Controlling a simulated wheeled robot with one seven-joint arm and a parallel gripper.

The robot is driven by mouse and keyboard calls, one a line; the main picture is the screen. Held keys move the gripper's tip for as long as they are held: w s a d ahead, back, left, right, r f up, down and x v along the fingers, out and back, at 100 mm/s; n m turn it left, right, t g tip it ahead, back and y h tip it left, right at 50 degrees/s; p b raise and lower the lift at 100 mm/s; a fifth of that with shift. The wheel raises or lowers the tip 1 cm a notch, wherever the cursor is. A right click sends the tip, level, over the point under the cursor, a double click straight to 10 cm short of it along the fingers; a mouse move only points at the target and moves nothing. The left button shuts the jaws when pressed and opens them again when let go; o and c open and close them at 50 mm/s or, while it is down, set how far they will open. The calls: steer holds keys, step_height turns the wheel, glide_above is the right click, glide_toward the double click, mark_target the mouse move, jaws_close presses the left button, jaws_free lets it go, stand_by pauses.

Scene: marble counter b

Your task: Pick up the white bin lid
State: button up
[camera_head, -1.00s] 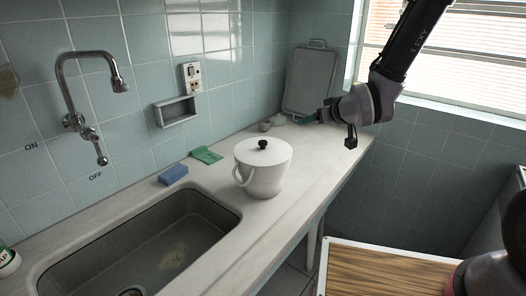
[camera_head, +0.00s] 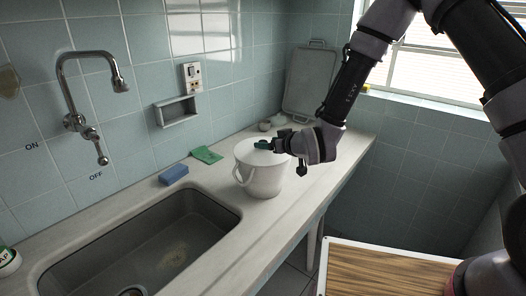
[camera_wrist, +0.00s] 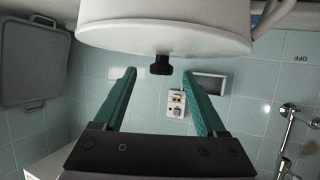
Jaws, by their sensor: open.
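The white bin (camera_head: 262,183) stands upright on the counter with its white lid (camera_head: 247,152) on top. In the wrist view the picture is upside down: the lid (camera_wrist: 165,42) is at the top, and its black knob (camera_wrist: 160,66) points down. My gripper (camera_head: 265,145) reaches over the lid from the right and hides the knob in the head view. Its green fingers (camera_wrist: 158,75) are open and empty, one on each side of the knob in the picture, with gaps on both sides. Whether the knob is fully between the fingertips in depth, I cannot tell.
The sink (camera_head: 135,245) is to the left of the bin. A blue sponge (camera_head: 173,174) and a green cloth (camera_head: 207,155) lie near the wall. A grey tray (camera_head: 309,82) leans at the back corner. The counter in front of the bin is clear.

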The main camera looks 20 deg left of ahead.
mark_target(263, 141)
steer(key=x, duration=0.3)
steer(key=shift+w+a, duration=0.1)
steer(key=shift+a, duration=0.15)
jaws_close()
steer(key=shift+r, duration=0.15)
